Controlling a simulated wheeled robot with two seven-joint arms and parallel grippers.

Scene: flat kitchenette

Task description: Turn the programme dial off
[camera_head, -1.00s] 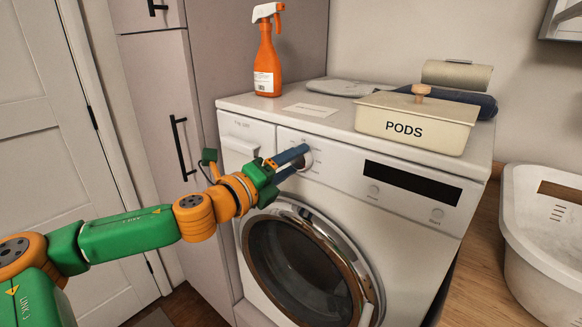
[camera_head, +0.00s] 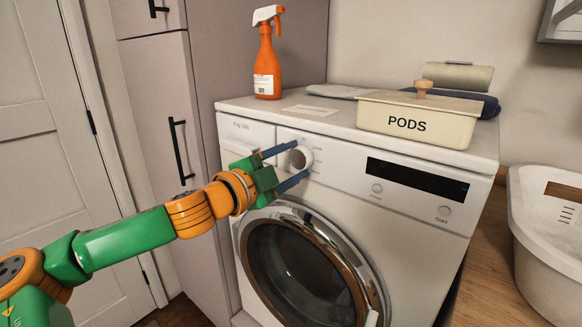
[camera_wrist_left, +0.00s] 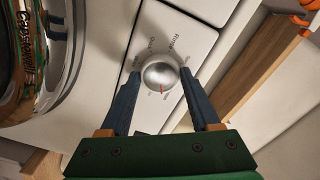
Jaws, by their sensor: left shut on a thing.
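The programme dial (camera_head: 303,158) is a round white knob on the washing machine's front panel, left of the black display. In the left wrist view the dial (camera_wrist_left: 161,73) looks silvery, with printed labels around it and a red mark on its lower edge, toward my gripper. My left gripper (camera_head: 300,160) is at the panel with one blue finger above the dial and one below. In the left wrist view the fingers (camera_wrist_left: 160,76) are on either side of the dial, shut on it. My right gripper is not in view.
The washing machine (camera_head: 400,225) has a round glass door below the dial. On top stand an orange spray bottle (camera_head: 266,65) and a PODS box (camera_head: 417,119). A white basket (camera_head: 550,245) is at the right. A tall cabinet (camera_head: 165,90) stands at the left.

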